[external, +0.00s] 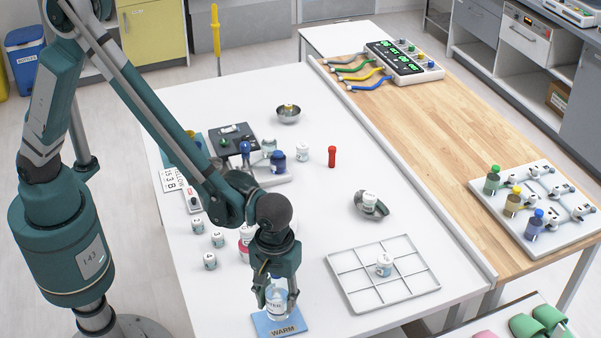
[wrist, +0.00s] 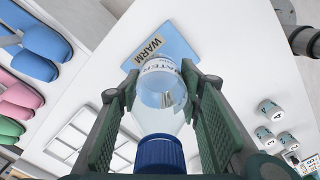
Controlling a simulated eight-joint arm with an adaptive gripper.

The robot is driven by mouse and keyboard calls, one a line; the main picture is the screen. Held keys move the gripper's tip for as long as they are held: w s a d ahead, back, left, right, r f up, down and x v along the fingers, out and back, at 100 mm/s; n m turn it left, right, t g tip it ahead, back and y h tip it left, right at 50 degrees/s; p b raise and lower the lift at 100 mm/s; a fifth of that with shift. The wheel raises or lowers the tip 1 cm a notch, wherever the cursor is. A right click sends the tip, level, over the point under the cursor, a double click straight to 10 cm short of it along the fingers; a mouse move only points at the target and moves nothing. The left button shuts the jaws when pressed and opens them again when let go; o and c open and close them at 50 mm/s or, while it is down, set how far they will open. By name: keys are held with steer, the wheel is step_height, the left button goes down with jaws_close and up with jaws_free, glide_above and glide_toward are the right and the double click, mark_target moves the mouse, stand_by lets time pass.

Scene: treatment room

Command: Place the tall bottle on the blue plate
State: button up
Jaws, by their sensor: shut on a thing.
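The tall bottle (external: 276,303) is clear, with a "WATER" label and a blue cap (wrist: 159,153). My gripper (external: 275,294) is shut on it and holds it upright, with one green-padded finger on each side in the wrist view. The blue plate (external: 297,320), marked "WARM", lies near the front edge of the white table. It also shows in the wrist view (wrist: 178,42), beyond the bottle's base. In the external view the bottle's lower end overlaps the plate. I cannot tell whether it touches the plate or hangs just above it.
A white divided tray (external: 345,287) holding one small jar (external: 384,265) lies to the right. Several small numbered jars (external: 209,261) stand left of my gripper.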

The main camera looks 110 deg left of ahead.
mark_target(278, 306)
steer(key=shift+f, duration=1.7)
steer(key=shift+f, duration=0.15)
steer(key=o, duration=1)
steer(key=shift+r, duration=0.25)
steer(key=shift+r, duration=5.95)
